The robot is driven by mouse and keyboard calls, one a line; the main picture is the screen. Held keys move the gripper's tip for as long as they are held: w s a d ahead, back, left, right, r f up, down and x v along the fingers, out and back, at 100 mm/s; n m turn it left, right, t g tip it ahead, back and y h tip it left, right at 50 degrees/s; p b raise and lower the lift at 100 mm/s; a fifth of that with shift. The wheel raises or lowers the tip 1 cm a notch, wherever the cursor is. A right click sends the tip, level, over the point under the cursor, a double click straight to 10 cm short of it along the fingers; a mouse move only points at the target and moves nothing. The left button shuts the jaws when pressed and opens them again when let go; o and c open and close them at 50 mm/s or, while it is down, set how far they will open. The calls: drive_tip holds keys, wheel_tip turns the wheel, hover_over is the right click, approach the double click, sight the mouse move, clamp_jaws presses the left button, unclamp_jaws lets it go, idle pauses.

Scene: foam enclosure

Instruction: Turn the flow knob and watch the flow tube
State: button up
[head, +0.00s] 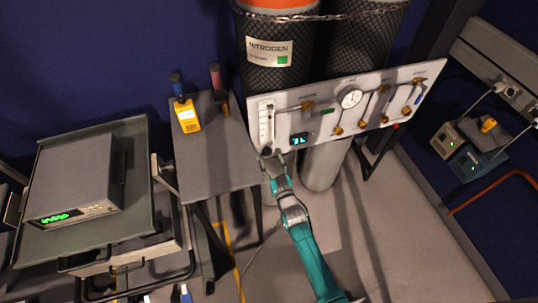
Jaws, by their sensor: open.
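A light gas panel (345,96) stands in front of two dark cylinders. The flow tube (266,122) is a narrow white vertical scale at the panel's left end; its reading is too small to tell. The flow knob is not clearly seen; the area below the tube is partly covered by my gripper. My gripper (270,158) is open at the panel's lower left edge, just below the flow tube. I cannot tell whether it touches anything. My teal arm reaches up to it from the bottom of the view.
A small grey table (215,155) with a yellow handheld meter (187,115) stands close left of my gripper. A cart (60,240) with a grey instrument (75,180) is further left. The cylinder labelled nitrogen (270,50) is chained behind the panel. Floor right of my arm is clear.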

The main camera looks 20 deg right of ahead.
sight(268, 154)
drive_tip(key=shift+w, duration=2)
clamp_jaws()
drive_tip(key=shift+n, duration=0.8)
unclamp_jaws()
